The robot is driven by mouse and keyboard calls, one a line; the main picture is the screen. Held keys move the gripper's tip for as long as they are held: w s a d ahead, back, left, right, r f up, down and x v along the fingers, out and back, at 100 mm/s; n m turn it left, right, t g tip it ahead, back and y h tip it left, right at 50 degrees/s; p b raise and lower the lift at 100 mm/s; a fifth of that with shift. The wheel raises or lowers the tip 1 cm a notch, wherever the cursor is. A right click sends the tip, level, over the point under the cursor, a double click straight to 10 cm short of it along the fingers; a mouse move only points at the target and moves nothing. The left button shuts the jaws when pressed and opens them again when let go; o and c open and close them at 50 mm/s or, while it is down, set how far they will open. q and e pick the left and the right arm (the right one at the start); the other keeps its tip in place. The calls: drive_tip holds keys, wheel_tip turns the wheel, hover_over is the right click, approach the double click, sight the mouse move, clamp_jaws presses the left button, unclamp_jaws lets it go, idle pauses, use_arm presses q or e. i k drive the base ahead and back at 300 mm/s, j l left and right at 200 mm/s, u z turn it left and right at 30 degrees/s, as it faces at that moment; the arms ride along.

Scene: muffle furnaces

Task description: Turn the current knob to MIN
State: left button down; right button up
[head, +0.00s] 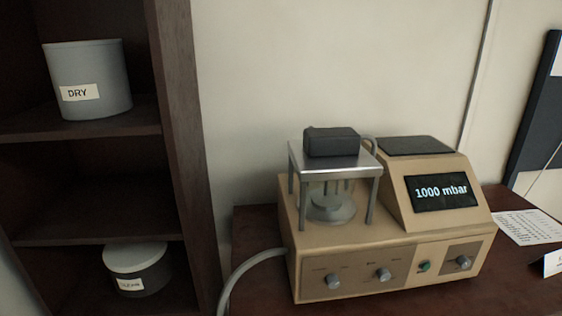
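A beige device (345,240) stands on a dark red-brown table. Its front panel carries a left knob (333,281), a middle knob (383,274) and a right knob (463,262). The labels by the knobs are too small to read, so I cannot tell which is the current knob or where it points. A green button (424,267) sits between the middle and right knobs. The display (442,191) reads "1000 mbar". Neither of my grippers is in view.
A metal stand (335,158) with a dark block (331,142) on it stands on the device. A grey hose (243,270) leaves its left side. A dark shelf (172,150) at left holds a "DRY" container (90,65) and a lidded pot (135,262). A printed sheet (527,228) lies at right.

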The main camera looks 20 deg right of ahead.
sight(462, 261)
drive_tip(key=z, duration=1.55)
